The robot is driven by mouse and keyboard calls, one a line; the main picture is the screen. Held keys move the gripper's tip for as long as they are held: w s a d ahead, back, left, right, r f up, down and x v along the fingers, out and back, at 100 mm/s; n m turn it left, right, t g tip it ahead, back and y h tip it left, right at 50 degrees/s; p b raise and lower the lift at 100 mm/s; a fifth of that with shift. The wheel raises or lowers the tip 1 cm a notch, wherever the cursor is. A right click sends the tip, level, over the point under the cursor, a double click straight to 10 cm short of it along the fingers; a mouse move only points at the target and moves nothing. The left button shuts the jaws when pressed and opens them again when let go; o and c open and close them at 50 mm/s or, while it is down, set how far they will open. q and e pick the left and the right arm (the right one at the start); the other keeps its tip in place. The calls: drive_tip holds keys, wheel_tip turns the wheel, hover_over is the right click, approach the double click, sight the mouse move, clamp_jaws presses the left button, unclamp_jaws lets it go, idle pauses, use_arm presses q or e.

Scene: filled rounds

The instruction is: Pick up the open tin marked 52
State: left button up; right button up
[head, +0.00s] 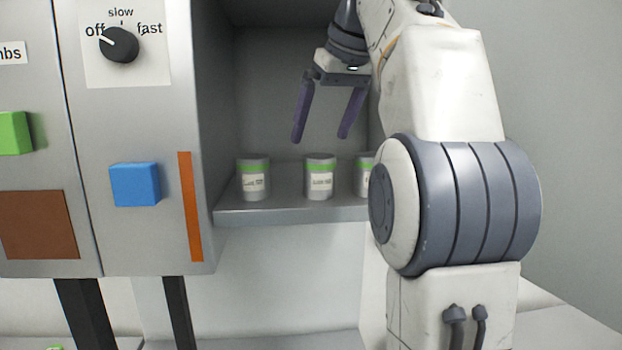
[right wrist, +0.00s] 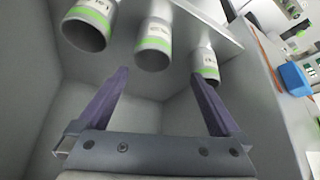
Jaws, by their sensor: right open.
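Three grey tins with green bands and white labels stand upright in a row on a shelf: a left tin (head: 253,178), a middle tin (head: 320,177) and a right tin (head: 363,175) partly hidden by my right arm. The label print is too small to read, so I cannot tell which is marked 52. My right gripper (head: 320,138) is open and empty, its purple fingers pointing down above and apart from the tins. In the right wrist view the gripper (right wrist: 160,85) faces the row, with the middle tin (right wrist: 154,45) between the fingertips' directions. My left gripper is out of view.
The shelf (head: 290,214) lies inside an open grey recess with side and back walls. Left of it is a panel with a black knob (head: 119,45), a blue block (head: 135,184), a green block (head: 14,133) and an orange strip (head: 190,207). Gaps separate the tins.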

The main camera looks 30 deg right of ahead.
sight(319, 161)
drive_tip(key=f, duration=0.1)
drive_tip(key=d+f, duration=0.1)
drive_tip(key=w+f, duration=0.1)
drive_tip(key=shift+w+d, duration=0.1)
drive_tip(key=shift+d, duration=0.15)
drive_tip(key=shift+b+x, duration=0.3)
drive_tip(key=shift+x, duration=1.9)
drive_tip(key=shift+a, duration=0.1)
drive_tip(key=c, duration=1.4)
drive_tip(key=shift+o, duration=0.2)
drive_tip(key=shift+r, duration=0.15)
